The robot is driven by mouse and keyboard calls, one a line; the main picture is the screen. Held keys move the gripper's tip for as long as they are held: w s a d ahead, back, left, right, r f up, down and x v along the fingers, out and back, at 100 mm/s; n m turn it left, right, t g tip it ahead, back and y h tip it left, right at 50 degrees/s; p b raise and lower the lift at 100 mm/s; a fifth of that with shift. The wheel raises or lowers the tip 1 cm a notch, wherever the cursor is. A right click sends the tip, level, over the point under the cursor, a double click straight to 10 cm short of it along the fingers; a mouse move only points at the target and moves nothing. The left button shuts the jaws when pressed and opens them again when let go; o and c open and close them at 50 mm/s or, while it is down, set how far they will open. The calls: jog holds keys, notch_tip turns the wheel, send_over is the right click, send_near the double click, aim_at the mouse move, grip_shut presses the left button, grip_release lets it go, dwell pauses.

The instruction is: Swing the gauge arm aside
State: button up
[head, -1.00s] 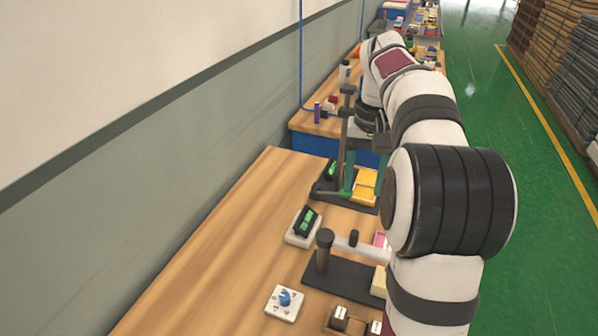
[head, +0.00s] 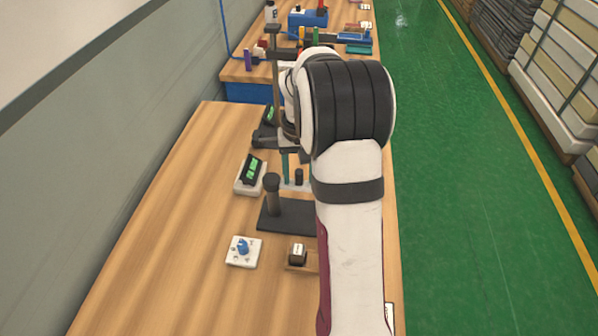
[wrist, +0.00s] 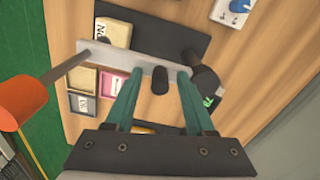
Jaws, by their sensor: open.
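The gauge arm is a pale grey bar (wrist: 113,56) joined to a dark upright post (wrist: 203,78) over a dark base plate (wrist: 155,38). A short black knob (wrist: 159,84) stands up from the bar. My gripper (wrist: 162,76) is open, with one teal finger on each side of the knob in the wrist view; I cannot tell if they touch it. In the head view the post (head: 272,192), base plate (head: 288,217) and knob (head: 299,177) show left of my arm, which hides much of the bar. A cream block (wrist: 114,32) lies on the base plate beside the bar.
Yellow, pink and grey trays (wrist: 82,103) lie nearby. A green-display device (head: 250,174) and a white plate with a blue knob (head: 243,251) stand left. The bench's left side is clear.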

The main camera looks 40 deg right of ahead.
grip_shut()
dwell(1.3)
